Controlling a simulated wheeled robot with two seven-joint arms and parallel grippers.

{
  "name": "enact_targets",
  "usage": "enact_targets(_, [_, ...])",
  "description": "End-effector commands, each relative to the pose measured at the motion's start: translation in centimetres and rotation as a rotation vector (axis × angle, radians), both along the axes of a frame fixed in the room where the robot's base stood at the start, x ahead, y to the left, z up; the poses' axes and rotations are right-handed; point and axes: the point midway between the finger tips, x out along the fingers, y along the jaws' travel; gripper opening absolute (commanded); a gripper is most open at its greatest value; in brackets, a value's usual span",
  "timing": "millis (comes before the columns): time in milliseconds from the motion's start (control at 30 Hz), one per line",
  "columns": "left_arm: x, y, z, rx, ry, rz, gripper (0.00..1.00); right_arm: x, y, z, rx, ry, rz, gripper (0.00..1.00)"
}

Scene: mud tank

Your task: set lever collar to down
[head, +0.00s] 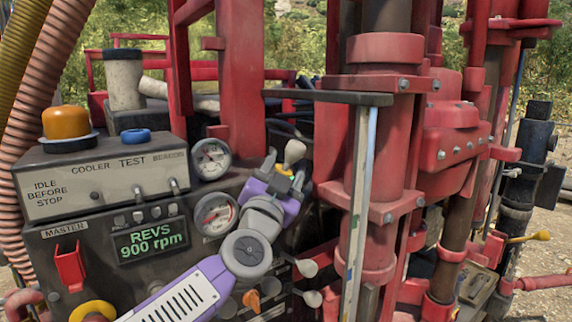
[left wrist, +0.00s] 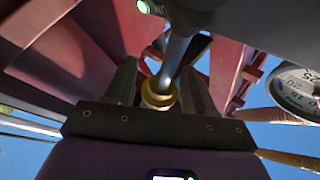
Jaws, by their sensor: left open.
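My left gripper (head: 284,172) reaches up from the bottom of the head view, its purple and grey wrist in front of the control panel. A lever with a pale rounded knob (head: 294,150) stands at its fingertips. In the left wrist view a grey lever shaft (left wrist: 178,60) with a gold ring (left wrist: 158,94) at its end lies between the two dark fingers of my left gripper (left wrist: 160,88). The fingers are open, and I cannot tell whether they touch the lever. No readable label shows which lever is the collar one; the gripper hides part of the panel. My right gripper is not in view.
Two pale lever knobs (head: 307,268) (head: 312,298) and an orange knob (head: 251,301) sit below. Gauges (head: 214,213) (head: 211,159) are left of the gripper. A red mast (head: 379,150) and an upright strip (head: 357,200) stand close on the right.

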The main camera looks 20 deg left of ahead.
Motion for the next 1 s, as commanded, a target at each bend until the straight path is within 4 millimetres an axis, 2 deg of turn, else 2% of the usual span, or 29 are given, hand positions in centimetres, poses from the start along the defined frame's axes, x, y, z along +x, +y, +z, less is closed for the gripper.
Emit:
enact_targets(133, [0.88,0.09,0.30,0.000,0.000,0.000,0.54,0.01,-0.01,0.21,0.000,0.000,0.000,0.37])
enact_targets(400, [0.97,0.11,0.31,0.001,0.000,0.000,0.54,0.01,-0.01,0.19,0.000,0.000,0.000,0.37])
enact_targets(767, [0.95,0.11,0.29,0.001,0.001,0.000,0.00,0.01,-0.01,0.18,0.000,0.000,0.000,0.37])
enact_targets(1000, [0.90,0.32,-0.21,0.002,0.001,0.001,0.00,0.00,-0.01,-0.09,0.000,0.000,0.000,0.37])
